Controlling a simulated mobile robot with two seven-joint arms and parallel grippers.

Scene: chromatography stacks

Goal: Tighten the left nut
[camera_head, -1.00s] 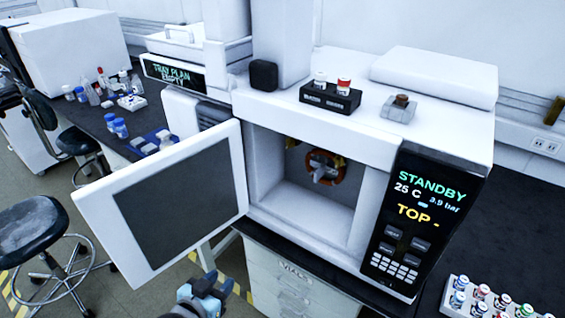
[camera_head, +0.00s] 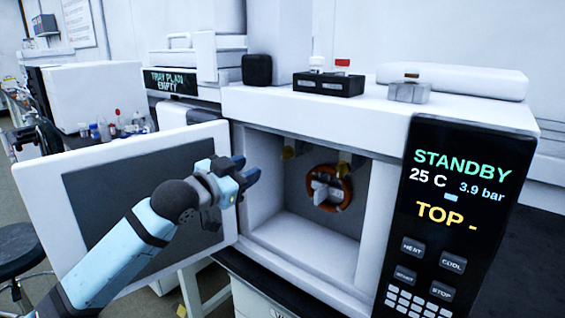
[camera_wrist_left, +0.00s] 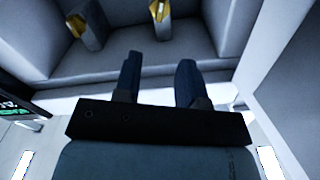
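The left nut (camera_head: 288,153) is a small gold piece hanging under the ceiling of the open oven chamber. A second gold nut (camera_head: 343,169) hangs to its right, in front of an orange ring with a grey hub. My left gripper (camera_head: 247,169) is at the chamber's left opening, in front of the open door, apart from both nuts. In the left wrist view, turned over, its fingers (camera_wrist_left: 160,68) are spread and empty. Two gold nuts on grey blocks lie beyond; the one nearer the door side (camera_wrist_left: 158,10) appears to be the left one. My right gripper is out of view.
The open oven door (camera_head: 45,190) stands to the left behind my left arm. The control panel (camera_head: 450,200) reads STANDBY, 25 C, 3.9 bar and TOP -. A black vial block (camera_head: 328,84) stands on top. The chamber floor is clear.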

